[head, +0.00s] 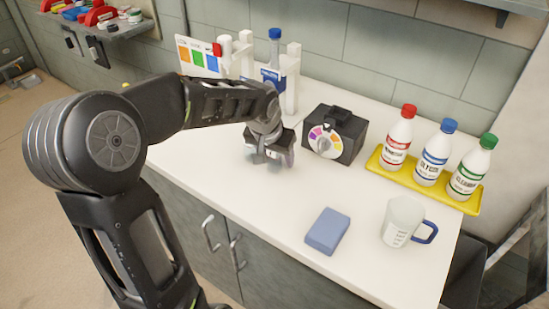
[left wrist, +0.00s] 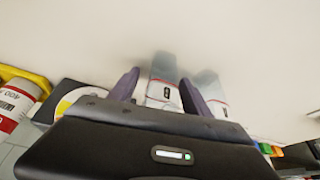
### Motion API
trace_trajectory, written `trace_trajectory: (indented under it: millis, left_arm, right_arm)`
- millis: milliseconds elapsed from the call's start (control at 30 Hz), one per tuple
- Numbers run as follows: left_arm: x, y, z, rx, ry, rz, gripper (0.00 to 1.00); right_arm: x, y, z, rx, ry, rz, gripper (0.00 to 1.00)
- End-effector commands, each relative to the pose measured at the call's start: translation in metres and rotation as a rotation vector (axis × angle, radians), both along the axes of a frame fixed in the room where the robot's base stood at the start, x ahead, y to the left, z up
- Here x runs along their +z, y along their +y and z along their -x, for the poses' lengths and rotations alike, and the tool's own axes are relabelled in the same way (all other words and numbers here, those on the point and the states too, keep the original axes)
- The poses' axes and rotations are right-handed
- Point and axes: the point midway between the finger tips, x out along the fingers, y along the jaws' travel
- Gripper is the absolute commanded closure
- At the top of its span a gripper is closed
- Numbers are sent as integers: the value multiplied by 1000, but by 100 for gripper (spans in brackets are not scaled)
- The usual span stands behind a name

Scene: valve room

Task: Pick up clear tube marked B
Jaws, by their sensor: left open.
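Two clear tubes with white labels show side by side in the left wrist view. One clear tube (left wrist: 164,92) is between my left gripper's fingers (left wrist: 160,80), and the other clear tube (left wrist: 211,90) is just outside the right-hand finger. Each label has a small dark mark that I cannot read surely, so I cannot tell which is B. In the head view my left gripper (head: 268,156) is low over the counter, left of the black dial box, and mostly hides the tubes. It is open; contact with the tube cannot be told. My right gripper is not in view.
A black box with a coloured dial (head: 326,136) stands close right of the gripper. Behind are a white rack (head: 292,80) with a blue-capped tube (head: 274,50) and a colour card (head: 197,57). A yellow tray (head: 424,182) with bottles, a mug (head: 402,222) and a blue sponge (head: 327,231) are to the right.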

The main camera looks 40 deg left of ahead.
Motion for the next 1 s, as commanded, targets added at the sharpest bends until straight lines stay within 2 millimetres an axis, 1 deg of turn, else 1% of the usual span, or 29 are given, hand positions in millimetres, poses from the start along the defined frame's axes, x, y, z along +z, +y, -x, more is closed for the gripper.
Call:
trace_trajectory:
  millis: [400,467,1000]
  left_arm:
    - [0,0,0,0,0,0,43]
    - [0,0,0,0,0,0,47]
    - [0,0,0,0,0,0,92]
  right_arm:
    - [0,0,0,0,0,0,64]
    - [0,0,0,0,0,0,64]
    - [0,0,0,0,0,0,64]
